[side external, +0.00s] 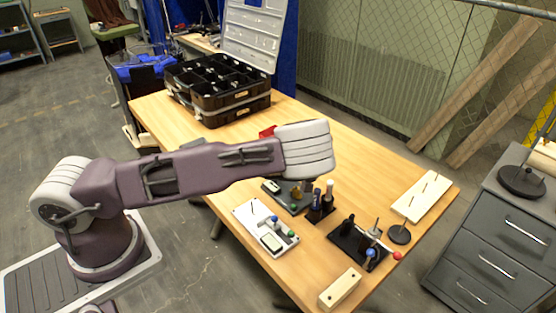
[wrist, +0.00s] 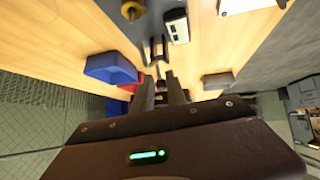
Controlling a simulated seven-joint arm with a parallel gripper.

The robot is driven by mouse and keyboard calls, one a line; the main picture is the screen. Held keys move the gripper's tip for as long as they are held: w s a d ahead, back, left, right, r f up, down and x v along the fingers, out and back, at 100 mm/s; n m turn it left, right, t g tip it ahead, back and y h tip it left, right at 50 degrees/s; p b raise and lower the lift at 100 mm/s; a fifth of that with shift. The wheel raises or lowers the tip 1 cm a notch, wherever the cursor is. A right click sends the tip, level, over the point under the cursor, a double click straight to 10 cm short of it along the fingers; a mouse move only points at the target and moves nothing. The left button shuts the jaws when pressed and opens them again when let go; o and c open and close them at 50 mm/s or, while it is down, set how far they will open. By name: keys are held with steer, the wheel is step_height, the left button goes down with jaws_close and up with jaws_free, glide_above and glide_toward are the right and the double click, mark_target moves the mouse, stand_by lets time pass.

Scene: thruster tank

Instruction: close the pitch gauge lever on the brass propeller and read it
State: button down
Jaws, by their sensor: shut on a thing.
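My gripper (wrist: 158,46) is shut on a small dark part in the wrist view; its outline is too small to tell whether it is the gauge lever. A brass-coloured round piece (wrist: 132,11), possibly the propeller, is cut off by the top edge. A gauge with a pale display (wrist: 177,26) sits just right of the fingertips. In the side view my wrist hangs over a dark board (side external: 284,187) with a small display unit (side external: 271,187) and hides part of it and my fingers. The display's reading is not legible.
A white panel (side external: 250,214) with a display and coloured knobs lies in front. A dark holder (side external: 318,213) with upright pieces, a black fixture (side external: 350,241), a peg board (side external: 423,193) and a wooden block (side external: 340,289) stand nearby. A black case (side external: 215,100) stands at the back.

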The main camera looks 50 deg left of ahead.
steer(key=shift+d+f+y, duration=0.15)
steer(key=shift+d+y, duration=0.1)
steer(key=shift+y, duration=0.25)
stand_by(0.3)
